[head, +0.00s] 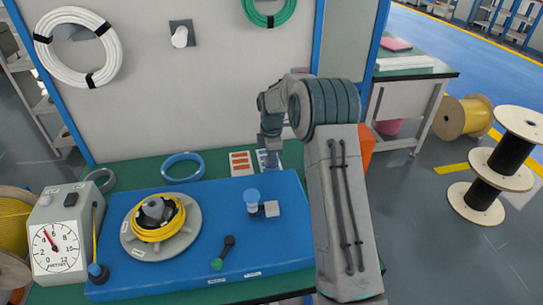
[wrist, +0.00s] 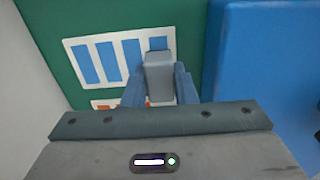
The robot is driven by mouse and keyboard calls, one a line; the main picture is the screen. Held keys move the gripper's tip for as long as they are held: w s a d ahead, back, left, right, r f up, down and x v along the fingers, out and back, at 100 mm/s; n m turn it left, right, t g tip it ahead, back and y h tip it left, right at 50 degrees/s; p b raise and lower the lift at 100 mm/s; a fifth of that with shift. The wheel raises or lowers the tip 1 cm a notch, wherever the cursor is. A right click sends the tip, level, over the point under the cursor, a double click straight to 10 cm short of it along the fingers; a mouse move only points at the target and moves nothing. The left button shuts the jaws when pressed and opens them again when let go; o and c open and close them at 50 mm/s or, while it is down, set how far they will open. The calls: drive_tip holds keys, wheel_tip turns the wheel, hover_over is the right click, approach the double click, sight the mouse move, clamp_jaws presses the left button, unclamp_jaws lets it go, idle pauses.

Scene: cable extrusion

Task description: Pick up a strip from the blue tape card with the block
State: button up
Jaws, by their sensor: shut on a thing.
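The blue tape card (wrist: 71,51) is a white card with several blue strips in a row, lying on the green bench top. In the head view the blue tape card (head: 262,168) is partly hidden by my arm. My gripper (wrist: 160,82) is shut on a light grey block (wrist: 159,68). The block is over the rightmost strip on the card and hides part of it. I cannot tell whether the block touches the strip. In the head view my gripper (head: 270,150) is above the card, and the block cannot be made out.
An orange tape card (head: 240,163) lies beside the blue one. A blue board (head: 200,250) in front carries a yellow cable reel (head: 158,220), a blue-topped fixture (head: 252,201) and a black-handled lever (head: 224,252). A dial gauge (head: 58,248) stands left. A panel (head: 190,90) rises behind.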

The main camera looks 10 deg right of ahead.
drive_tip(key=shift+f, duration=0.6)
drive_tip(key=shift+f+b, duration=0.4)
drive_tip(key=shift+f, duration=0.2)
idle(0.8)
drive_tip(key=shift+s+f, duration=0.1)
drive_tip(key=shift+f, duration=0.1)
idle(1.0)
drive_tip(key=shift+r+p, duration=2.85)
drive_tip(key=shift+r, duration=1.3)
